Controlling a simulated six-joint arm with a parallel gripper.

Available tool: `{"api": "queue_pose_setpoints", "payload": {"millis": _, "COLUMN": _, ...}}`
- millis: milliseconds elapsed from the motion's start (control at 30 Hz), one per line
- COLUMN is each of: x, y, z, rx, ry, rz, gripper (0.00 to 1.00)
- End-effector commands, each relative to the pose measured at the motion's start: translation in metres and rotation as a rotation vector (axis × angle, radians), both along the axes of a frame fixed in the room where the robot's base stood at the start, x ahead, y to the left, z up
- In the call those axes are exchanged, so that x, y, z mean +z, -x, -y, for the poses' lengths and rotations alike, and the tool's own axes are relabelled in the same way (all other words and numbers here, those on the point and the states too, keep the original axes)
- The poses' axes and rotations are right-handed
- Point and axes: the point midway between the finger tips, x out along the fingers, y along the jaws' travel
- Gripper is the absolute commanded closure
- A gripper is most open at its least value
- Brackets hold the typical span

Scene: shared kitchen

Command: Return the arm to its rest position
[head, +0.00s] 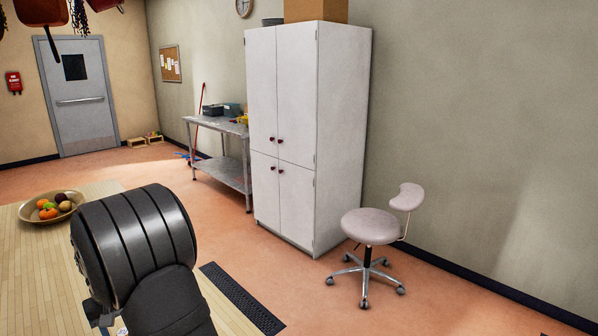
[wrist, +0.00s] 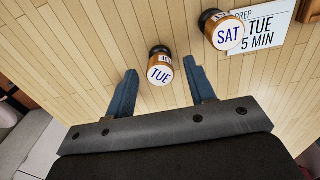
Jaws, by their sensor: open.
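Beyond the fingertips, a small jar with a lid marked TUE (wrist: 160,70) stands on the wooden worktop (wrist: 95,45). The jar looks apart from both fingers. A second jar, with a lid marked SAT (wrist: 226,33), stands to its upper right, beside a white card (wrist: 262,26) reading "PREP TUE 5 MIN". In the head view my dark arm fills the lower left, and the gripper's fingers cannot be made out there.
A bowl of fruit (head: 52,208) sits on the worktop left of my arm in the head view. A white cabinet (head: 310,130), a stool (head: 372,226) and a metal table (head: 222,172) stand beyond on the floor. Open floor lies between the worktop and the door (head: 85,100).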

Motion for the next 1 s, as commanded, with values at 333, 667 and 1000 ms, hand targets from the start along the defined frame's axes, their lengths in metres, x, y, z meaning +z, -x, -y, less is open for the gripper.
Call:
{"api": "queue_pose_setpoints", "payload": {"millis": 333, "x": 0.039, "y": -0.001, "z": -0.001, "rx": 0.000, "ry": -0.003, "rz": 0.003, "gripper": 0.50}}
{"api": "queue_pose_setpoints", "payload": {"millis": 667, "x": 0.105, "y": 0.000, "z": 0.000, "rx": 0.000, "ry": -0.002, "rz": 0.002, "gripper": 0.50}}
{"api": "queue_pose_setpoints", "payload": {"millis": 1000, "x": 0.038, "y": 0.001, "z": 0.001, "rx": 0.000, "ry": 0.004, "rz": -0.004, "gripper": 0.50}}
